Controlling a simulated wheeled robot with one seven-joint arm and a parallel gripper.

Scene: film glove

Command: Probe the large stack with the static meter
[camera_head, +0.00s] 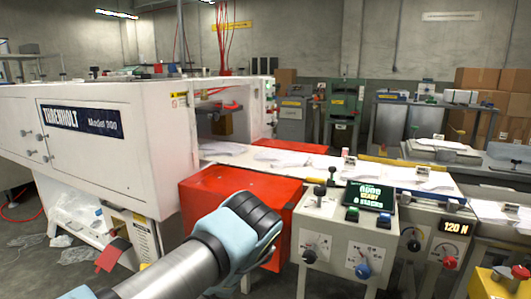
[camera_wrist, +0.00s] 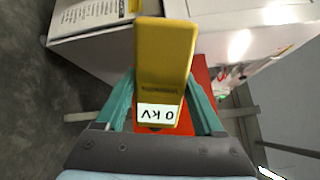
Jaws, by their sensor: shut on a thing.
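A yellow static meter (camera_wrist: 165,60) with a white display reading 0 kV is held between the two teal fingers of my gripper (camera_wrist: 163,100) in the wrist view. In the head view my arm reaches up from the bottom, over the front of a red box-like part; the fingers and meter are hidden behind my wrist there. Flat white stacks lie on the line beyond: one at the left (camera_head: 222,147), one in the middle (camera_head: 290,160) and one to the right (camera_head: 432,180). I cannot tell which is the large stack. The meter touches none that I can see.
A white machine (camera_head: 110,150) stands at the left, with a red box (camera_head: 215,190) at its outlet. A control box (camera_head: 345,235) with knobs and a green-lettered screen stands right of my wrist. A display reads 120 N (camera_head: 454,227). Cardboard boxes (camera_head: 490,90) stand back right.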

